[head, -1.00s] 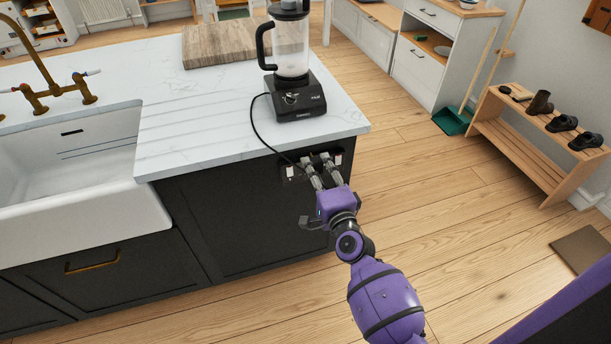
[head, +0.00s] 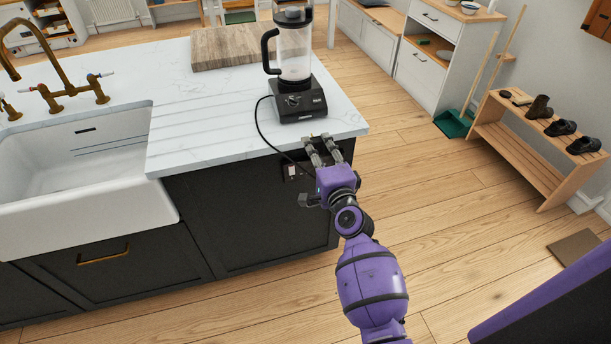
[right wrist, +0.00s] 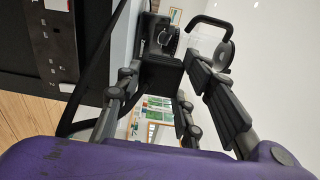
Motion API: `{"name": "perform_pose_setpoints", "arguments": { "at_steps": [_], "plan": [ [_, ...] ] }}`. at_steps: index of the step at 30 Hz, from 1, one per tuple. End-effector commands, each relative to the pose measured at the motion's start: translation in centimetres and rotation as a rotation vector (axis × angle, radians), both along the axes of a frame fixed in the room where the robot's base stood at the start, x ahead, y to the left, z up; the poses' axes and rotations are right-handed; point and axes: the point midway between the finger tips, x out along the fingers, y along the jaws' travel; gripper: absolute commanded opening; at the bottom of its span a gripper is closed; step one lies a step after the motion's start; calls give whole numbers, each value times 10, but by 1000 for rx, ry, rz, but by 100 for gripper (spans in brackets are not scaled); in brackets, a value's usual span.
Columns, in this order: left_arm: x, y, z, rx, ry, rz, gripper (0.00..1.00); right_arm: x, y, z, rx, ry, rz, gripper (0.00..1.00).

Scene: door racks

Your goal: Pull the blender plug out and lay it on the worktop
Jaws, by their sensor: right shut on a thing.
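The blender (head: 296,65) stands upright on the worktop (head: 225,115) near its right corner. Its black base (right wrist: 161,70) also shows in the right wrist view. The black cord (head: 258,125) loops from the base over the worktop's front edge towards my right gripper. My right gripper (head: 318,143) is at the front edge of the worktop, above the socket panel (head: 291,171) on the dark cabinet side. The panel (right wrist: 50,42) shows at the left of the right wrist view. My left gripper is not in view.
A wooden board (head: 230,48) lies behind the blender. A white sink (head: 80,170) with a brass tap (head: 65,95) is at the left. The worktop left of the blender is clear. A shoe rack (head: 540,140) stands far right.

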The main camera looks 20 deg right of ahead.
Motion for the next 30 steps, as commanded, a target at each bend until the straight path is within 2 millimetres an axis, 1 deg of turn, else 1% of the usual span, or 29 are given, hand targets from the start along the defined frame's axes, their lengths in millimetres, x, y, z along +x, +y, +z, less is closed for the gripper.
{"name": "perform_pose_setpoints", "arguments": {
  "at_steps": [4,14,17,30],
  "plan": [
    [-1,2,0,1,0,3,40,0,-1,6,0,0,-2,0],
    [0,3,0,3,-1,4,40,-1,-2,7,-1,1,-1,0],
    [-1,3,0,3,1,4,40,0,-7,6,-3,2,-2,0],
    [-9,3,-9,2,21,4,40,1,-42,5,-2,3,-1,0]
  ]
}}
